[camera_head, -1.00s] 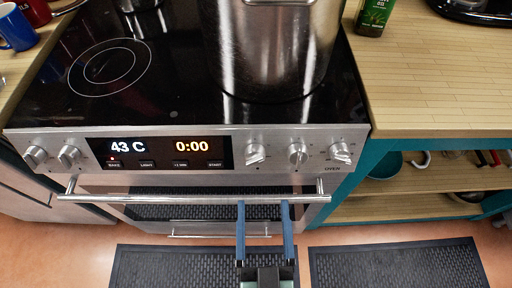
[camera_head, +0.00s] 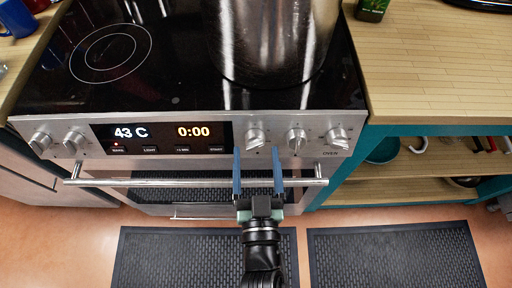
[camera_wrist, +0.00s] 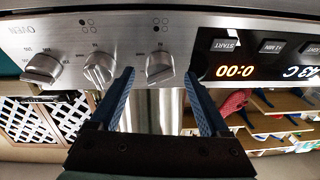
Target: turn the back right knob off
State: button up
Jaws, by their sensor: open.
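The stove's front panel (camera_head: 215,139) carries two knobs at its left end and three right of the display. Of those three, the left knob (camera_head: 255,138) is nearest my gripper (camera_head: 257,155); the middle knob (camera_head: 297,140) and the right knob (camera_head: 337,138), above the word OVEN, stand beside it. In the upside-down wrist view, the left knob (camera_wrist: 160,67) shows between and just beyond my open blue fingertips (camera_wrist: 160,76). The middle knob (camera_wrist: 98,68) is just outside one finger. Small dot diagrams are printed by these two knobs. I cannot tell whether a finger touches the panel.
The oven handle bar (camera_head: 200,182) runs under the panel, below my fingers. A large steel pot (camera_head: 270,45) stands on the black cooktop (camera_head: 130,85). A wooden counter (camera_head: 430,90) is at right. Two dark mats (camera_head: 205,260) lie on the floor.

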jog(key=shift+w, duration=0.9)
grip_shut()
